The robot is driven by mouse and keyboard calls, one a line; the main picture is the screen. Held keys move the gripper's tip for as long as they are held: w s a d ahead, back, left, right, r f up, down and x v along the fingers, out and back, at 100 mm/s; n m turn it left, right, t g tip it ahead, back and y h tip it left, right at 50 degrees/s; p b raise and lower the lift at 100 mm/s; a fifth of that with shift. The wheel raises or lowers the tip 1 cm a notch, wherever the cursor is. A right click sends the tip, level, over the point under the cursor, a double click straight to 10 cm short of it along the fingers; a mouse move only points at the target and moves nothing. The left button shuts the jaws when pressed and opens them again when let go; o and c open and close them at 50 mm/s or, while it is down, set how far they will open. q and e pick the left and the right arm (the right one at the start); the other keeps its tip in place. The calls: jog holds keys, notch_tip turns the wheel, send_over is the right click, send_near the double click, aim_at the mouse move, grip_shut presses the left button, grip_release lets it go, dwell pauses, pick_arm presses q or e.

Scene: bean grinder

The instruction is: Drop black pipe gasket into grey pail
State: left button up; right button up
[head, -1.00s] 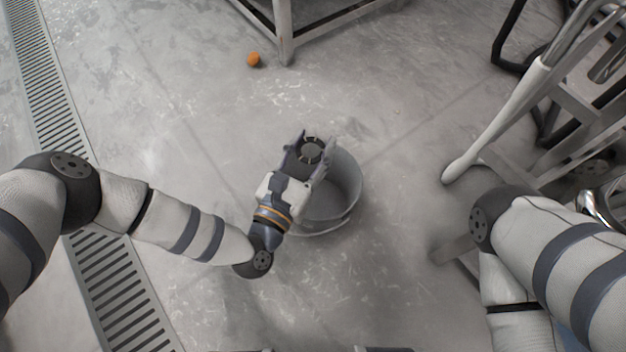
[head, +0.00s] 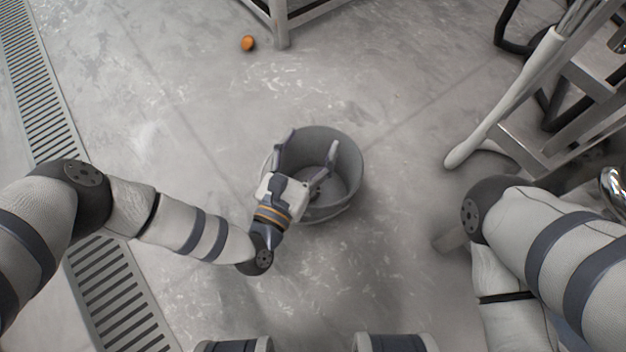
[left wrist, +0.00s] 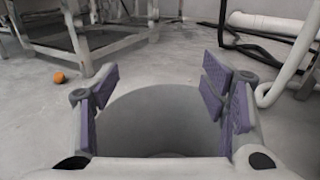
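The grey pail (head: 345,172) stands upright on the floor in the middle of the head view. My left gripper (head: 308,147) is over its left part with its fingers spread wide and nothing between them. In the left wrist view the open fingers frame the pail's inside (left wrist: 160,115). A dark curved piece, seemingly the black pipe gasket (head: 319,184), shows low in the pail beside the gripper's palm, which partly hides it. My right arm is at the right; its gripper is out of view.
A small orange ball-like object (head: 248,43) lies on the floor near a metal table leg (head: 280,25). A metal frame with a pale handle (head: 505,100) stands at the right. A floor grate (head: 115,290) runs along the left. The floor around the pail is clear.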

pick_arm(q)
jog(key=shift+s, duration=0.1)
jog(key=v, duration=1.2)
